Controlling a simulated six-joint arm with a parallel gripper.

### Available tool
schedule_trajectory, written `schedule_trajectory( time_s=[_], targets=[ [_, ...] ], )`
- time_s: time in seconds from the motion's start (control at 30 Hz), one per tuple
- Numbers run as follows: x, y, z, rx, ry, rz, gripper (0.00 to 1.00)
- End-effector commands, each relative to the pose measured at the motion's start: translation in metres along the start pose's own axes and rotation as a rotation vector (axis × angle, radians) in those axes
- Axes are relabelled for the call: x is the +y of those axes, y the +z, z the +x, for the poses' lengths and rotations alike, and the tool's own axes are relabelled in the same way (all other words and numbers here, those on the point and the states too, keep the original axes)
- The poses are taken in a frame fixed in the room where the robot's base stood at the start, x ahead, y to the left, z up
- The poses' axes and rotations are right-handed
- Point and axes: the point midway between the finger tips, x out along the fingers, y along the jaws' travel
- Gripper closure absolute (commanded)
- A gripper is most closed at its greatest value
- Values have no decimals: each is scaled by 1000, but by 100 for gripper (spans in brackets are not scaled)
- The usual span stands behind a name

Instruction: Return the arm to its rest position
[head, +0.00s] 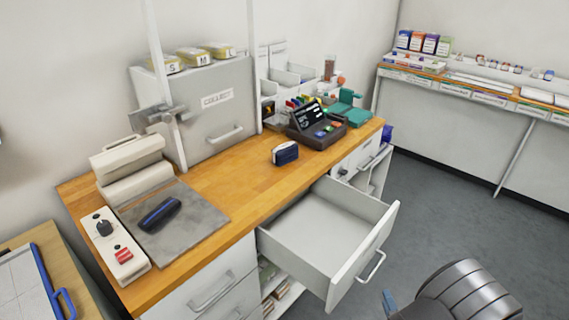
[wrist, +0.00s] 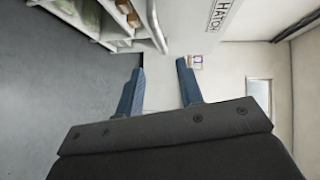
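My gripper (wrist: 160,67) shows in the wrist view with two blue fingers standing well apart and nothing between them. In the head view, my dark arm link fills the lower right corner, with one blue fingertip (head: 388,301) beside it. The gripper is in front of the workbench, over the floor side and to the right of the open drawer (head: 330,240). It looks apart from the drawer front.
The drawer juts out, seemingly empty. Grey floor (head: 450,200) is clear at right.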

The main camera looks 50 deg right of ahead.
Motion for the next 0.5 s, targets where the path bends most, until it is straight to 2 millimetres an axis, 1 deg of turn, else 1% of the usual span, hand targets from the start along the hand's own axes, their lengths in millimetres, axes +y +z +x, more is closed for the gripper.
schedule_trajectory(
  time_s=[0.03, 0.1, 0.4, 0.5],
  targets=[
    [0, 1, 12, -4, -1, -2, 66],
    [0, 1, 25, -5, 0, -1, 66],
    [0, 1, 84, -3, -1, -1, 66],
    [0, 1, 101, -3, 0, -1, 66]
  ],
)
